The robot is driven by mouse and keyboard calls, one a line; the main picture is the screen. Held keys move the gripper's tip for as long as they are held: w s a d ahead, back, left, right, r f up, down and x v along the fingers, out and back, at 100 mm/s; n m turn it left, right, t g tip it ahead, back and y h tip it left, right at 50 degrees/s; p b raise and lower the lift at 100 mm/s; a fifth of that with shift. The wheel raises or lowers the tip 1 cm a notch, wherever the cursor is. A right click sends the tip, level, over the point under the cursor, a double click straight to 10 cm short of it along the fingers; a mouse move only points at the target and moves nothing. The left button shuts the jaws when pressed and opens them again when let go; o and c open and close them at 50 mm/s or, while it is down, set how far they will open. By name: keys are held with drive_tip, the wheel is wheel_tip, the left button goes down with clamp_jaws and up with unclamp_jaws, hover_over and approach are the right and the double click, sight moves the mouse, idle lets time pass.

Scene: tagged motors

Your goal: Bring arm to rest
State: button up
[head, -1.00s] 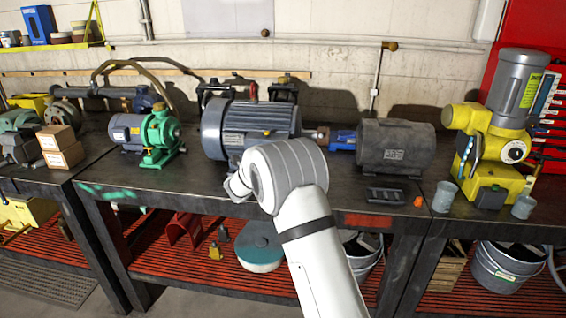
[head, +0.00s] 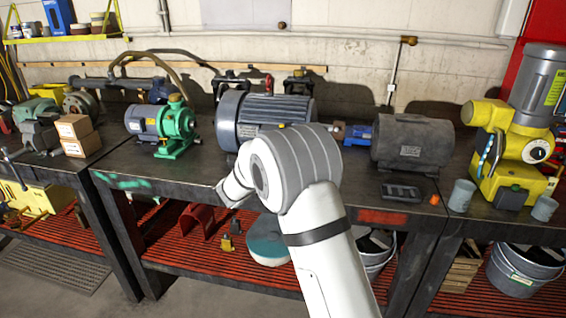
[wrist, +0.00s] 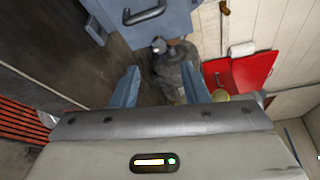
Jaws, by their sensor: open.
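My arm reaches up from the bottom of the head view, in front of the bench. Beyond the fingers is a dark grey rounded object, seen at an angle. On the bench stand a green and grey motor pump (head: 165,125), a large grey-blue motor (head: 262,107), a dark grey motor (head: 411,143) and a yellow machine (head: 510,150) with a grey motor on top.
The dark workbench (head: 125,165) spans the view, with a red slatted shelf (head: 220,258) below. Two cardboard boxes (head: 78,135) sit at the left. Small grey cups (head: 461,195) stand near the right front edge. A metal bucket (head: 515,272) is under the bench.

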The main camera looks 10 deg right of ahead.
drive_tip(key=s+d+r+m+g+y, duration=0.1)
drive_tip(key=s+d+m+g, duration=0.3)
drive_tip(key=s+d+m, duration=0.45)
drive_tip(key=s+d+r+m+g, duration=0.1)
drive_tip(key=s+d+m+g, duration=0.4)
drive_tip(key=s+m, duration=0.65)
drive_tip(key=s+a+f+m+y, duration=0.1)
drive_tip(key=s+a+m+y, duration=0.1)
drive_tip(key=s+m, duration=0.5)
drive_tip(key=s+a+f+m+y, duration=0.1)
drive_tip(key=s+m+y, duration=0.3)
drive_tip(key=s+m, duration=0.4)
drive_tip(key=s+a+m+g+y, duration=0.1)
drive_tip(key=s+a+m+y, duration=0.2)
drive_tip(key=s+m, duration=0.5)
drive_tip(key=shift+f+y, duration=0.4)
drive_tip(key=shift+a, duration=0.1)
